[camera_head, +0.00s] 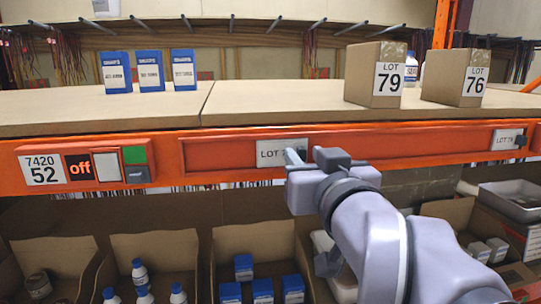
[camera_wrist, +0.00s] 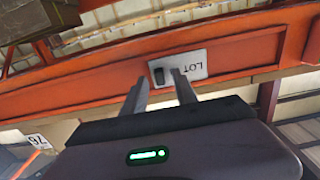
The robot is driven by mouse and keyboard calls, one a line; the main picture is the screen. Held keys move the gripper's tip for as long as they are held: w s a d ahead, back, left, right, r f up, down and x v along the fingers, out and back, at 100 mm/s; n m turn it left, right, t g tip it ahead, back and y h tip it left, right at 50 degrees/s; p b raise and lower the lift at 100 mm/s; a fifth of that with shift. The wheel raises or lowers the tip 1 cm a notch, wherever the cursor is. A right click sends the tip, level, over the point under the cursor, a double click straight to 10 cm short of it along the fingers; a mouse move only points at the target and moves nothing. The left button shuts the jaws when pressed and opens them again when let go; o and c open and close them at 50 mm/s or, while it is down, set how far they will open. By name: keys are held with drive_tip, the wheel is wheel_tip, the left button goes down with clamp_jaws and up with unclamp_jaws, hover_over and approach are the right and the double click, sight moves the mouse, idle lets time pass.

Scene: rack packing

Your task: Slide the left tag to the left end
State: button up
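The right tag (camera_head: 506,139) sits at the far right.
Boxes marked 79 (camera_head: 370,83) and 76 (camera_head: 470,83) and blue-white cartons (camera_head: 150,70) stand on the shelf above. The slot left of the tag looks clear.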

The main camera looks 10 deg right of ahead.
clamp_jaws()
idle(1.3)
